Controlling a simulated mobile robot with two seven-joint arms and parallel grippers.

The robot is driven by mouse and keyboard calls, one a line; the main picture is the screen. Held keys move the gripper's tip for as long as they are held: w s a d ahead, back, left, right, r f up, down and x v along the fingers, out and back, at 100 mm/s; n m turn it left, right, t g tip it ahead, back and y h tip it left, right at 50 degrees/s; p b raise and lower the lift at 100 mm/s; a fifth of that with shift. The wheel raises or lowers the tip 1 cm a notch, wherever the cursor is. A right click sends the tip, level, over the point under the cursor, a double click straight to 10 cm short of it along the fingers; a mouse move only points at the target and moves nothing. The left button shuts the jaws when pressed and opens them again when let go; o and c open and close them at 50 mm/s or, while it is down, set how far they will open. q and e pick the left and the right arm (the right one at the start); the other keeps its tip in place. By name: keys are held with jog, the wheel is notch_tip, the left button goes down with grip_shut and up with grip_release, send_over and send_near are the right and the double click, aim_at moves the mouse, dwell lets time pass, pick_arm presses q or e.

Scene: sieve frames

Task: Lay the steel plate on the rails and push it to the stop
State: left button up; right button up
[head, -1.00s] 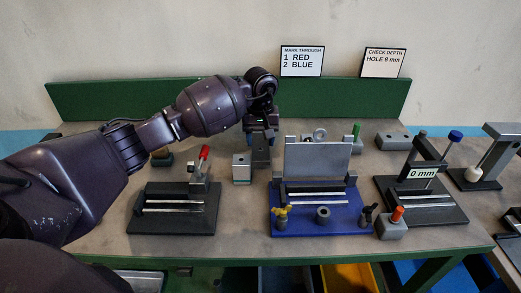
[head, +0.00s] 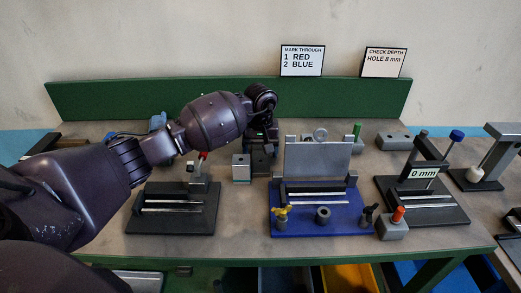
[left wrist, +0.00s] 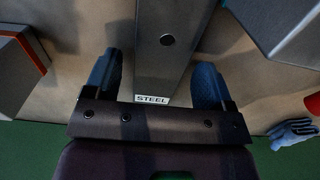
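The steel plate, marked STEEL (left wrist: 165,45), is a long grey bar with a dark round hole. In the left wrist view it lies between the two blue fingertips of my left gripper (left wrist: 157,85). The fingers are apart, with a gap at the plate's left edge. In the head view my left gripper (head: 262,160) is at the bench's back middle and hides most of the plate. Pale rails (head: 172,206) lie on a black fixture at left with a red-handled clamp (head: 202,157). Which part is the stop I cannot tell. My right gripper is not in view.
A blue fixture (head: 345,222) with rails and an upright grey panel (head: 317,159) stands in the middle. A fixture reading 0 mm (head: 423,172) is at right. A grey block (head: 241,168) stands close left of my gripper. A glove (left wrist: 293,132) lies near the green back board.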

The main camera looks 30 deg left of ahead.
aim_at(260, 154)
pick_arm(q)
jog(key=shift+r, duration=0.5)
notch_tip(260, 154, up, 11)
jog(key=shift+r, duration=0.15)
jog(key=shift+p, duration=0.3)
dwell(0.3)
